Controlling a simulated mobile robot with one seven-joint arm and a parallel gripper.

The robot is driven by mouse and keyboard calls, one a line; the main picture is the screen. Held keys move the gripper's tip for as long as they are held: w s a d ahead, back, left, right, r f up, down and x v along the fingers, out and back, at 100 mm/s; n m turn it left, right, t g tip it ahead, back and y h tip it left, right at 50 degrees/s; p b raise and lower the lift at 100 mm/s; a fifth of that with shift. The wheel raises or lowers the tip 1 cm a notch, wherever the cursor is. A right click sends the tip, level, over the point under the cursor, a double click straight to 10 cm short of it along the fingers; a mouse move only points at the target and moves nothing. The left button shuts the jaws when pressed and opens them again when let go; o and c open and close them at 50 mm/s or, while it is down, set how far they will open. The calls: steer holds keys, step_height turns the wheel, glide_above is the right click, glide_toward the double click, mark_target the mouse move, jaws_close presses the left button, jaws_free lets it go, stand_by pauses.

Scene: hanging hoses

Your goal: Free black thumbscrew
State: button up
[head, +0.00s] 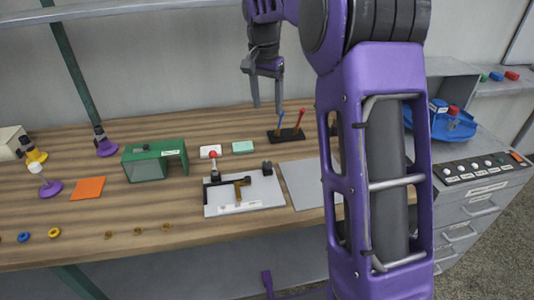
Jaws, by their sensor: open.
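A light grey fixture plate (262,193) lies on the wooden bench. A small black knob (267,167), which looks like the black thumbscrew, stands at its back right corner. How it is fastened is too small to tell. A red-topped lever (212,156) rises at the plate's back left, beside a dark block. A brown T-shaped part (240,187) lies mid-plate. My gripper (266,108) is open and empty, fingers pointing down. In the picture it is above the black knob, clearly apart from it.
Behind the plate, a black stand (287,135) holds an upright blue and an upright red tool. A green box (154,161) stands left, with white and green blocks between. A bare grey sheet (304,183) lies right. My arm hides part of the bench's right side.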

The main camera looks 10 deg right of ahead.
mark_target(267, 163)
steer(key=shift+m+g+y, duration=0.4)
steer(key=f+b, duration=0.1)
steer(key=f, duration=0.5)
steer(key=f+b, duration=0.1)
steer(key=f, duration=0.5)
steer(key=s+f+b, duration=0.1)
steer(key=f, duration=0.5)
steer(key=shift+a+f, duration=0.15)
jaws_close()
